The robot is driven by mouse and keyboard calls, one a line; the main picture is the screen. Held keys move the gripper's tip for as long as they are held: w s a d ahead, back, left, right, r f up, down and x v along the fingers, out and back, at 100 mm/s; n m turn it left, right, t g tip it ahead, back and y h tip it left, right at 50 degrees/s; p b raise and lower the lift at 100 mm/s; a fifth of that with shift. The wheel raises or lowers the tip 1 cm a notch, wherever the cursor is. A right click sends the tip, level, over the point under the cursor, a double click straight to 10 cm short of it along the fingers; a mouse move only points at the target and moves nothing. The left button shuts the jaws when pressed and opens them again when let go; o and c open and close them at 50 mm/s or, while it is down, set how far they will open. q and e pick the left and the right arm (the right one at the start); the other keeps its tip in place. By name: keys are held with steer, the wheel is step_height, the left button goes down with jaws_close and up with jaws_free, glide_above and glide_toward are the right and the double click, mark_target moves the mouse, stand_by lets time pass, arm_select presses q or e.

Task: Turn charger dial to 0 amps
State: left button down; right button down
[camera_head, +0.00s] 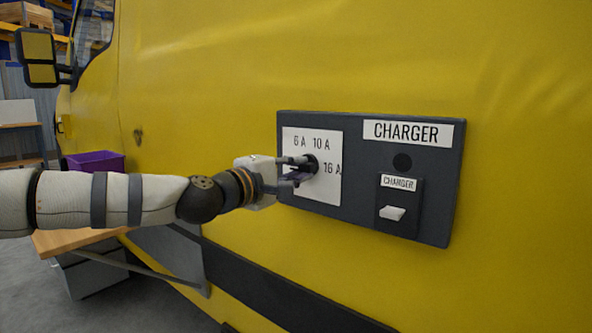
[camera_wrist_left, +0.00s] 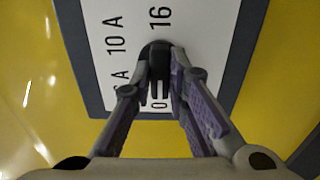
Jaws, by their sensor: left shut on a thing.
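The charger panel (camera_head: 365,200) is a dark box on the yellow vehicle side, with a white dial plate (camera_head: 325,190) marked 6 A, 10 A and 16 A. The black dial (camera_head: 312,162) sits on this plate, partly hidden by my left gripper (camera_head: 298,168). In the left wrist view the dial (camera_wrist_left: 156,52) is between the fingertips of the left gripper (camera_wrist_left: 160,75), which are shut on it. A 0 mark shows below the dial there, between the fingers. I cannot tell which mark the dial points to. My right gripper is not in view.
A purple bin (camera_head: 97,161) stands on a wooden bench (camera_head: 60,243) behind my left arm. A mirror (camera_head: 38,58) sticks out at upper left.

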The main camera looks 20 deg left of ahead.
arm_select(q)
steer(key=c, duration=1.6)
jaws_free()
steer(key=shift+o, duration=0.2)
steer(key=v, duration=1.2)
